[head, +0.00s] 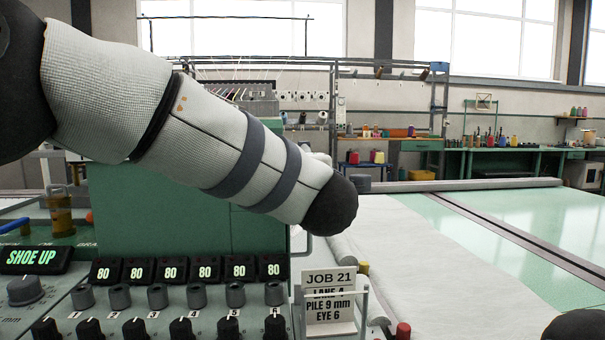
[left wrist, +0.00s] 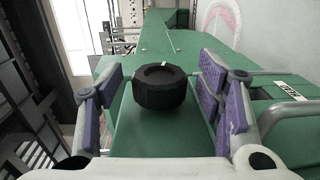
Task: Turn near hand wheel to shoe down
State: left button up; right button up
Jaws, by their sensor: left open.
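The near hand wheel (left wrist: 160,88), a black round wheel with a ribbed rim and a small white mark at its edge, stands on a green housing in the left wrist view. My left gripper (left wrist: 158,76) is open, with its purple-padded fingers on either side of the wheel. Gaps show between the pads and the rim. In the head view my left arm crosses the green machine and hides its middle; the gripper itself does not show there. The lit display (head: 35,260) reads SHOE UP. My right gripper is not in view.
A control panel (head: 160,318) with several knobs and displays reading 80 runs along the front. A job card (head: 329,296) stands at its right end. White cloth (head: 390,240) lies on the pale green bed to the right.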

pick_arm(q)
jog(key=v, duration=1.2)
jog(key=shift+c, duration=0.6)
